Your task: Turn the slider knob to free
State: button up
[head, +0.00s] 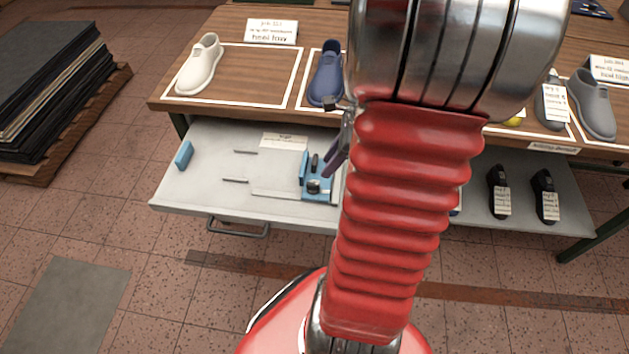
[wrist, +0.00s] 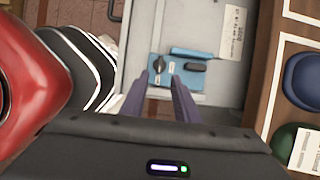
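The blue slider (head: 318,193) sits on the grey pull-out board, right of its middle, partly hidden behind my arm in the head view. It also shows in the wrist view (wrist: 179,83). Its dark knob (head: 314,186) is on top; in the wrist view the knob (wrist: 159,65) lies just beyond my fingertips. A dark block (wrist: 195,66) stands beside the knob. My gripper (wrist: 159,79) is open, its two purple fingers apart with nothing held. In the head view my gripper (head: 334,160) is close to the slider. I cannot tell whether the fingers touch it.
A blue stop (head: 184,155) stands at the board's left end, and a label card (head: 284,141) lies at its back. The wooden table (head: 258,118) above carries a white shoe (head: 200,64) and a blue one (head: 326,74). Dark lasts (head: 499,188) stand at right.

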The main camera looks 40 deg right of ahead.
aim_at(314, 184)
jog(key=x, duration=0.9)
jog(key=shift+w+f, duration=0.1)
jog(key=shift+f, duration=0.1)
jog(key=shift+c, duration=0.7)
grip_shut()
jog(key=shift+a, duration=0.25)
jog(key=shift+d, duration=0.15)
